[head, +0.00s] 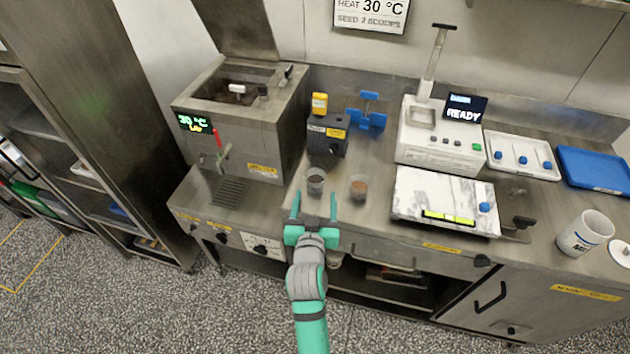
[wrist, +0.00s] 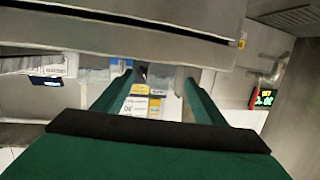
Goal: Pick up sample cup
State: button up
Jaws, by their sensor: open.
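Two small cups stand upright on the steel counter, and I cannot tell which is the sample cup. The left one is a clear greyish cup (head: 316,181). The right one is a cup with brown contents (head: 358,187). My gripper (head: 315,207) is open, with its two green fingers apart and nothing between them. In the head view it is at the counter's front edge, just below the left cup and pointing towards it. The wrist view shows the open fingers (wrist: 158,82), but no cup can be made out clearly there.
A tempering machine (head: 245,125) with a green display stands at left. Behind the cups are a dark grey box (head: 326,137) and a blue stand (head: 366,112). A white mug (head: 584,233) stands at far right.

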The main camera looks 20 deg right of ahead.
aim_at(315, 189)
jog(key=shift+x, duration=3.7)
jog(key=shift+w+a, duration=0.1)
jog(key=shift+a, duration=0.1)
jog(key=c, duration=1.2)
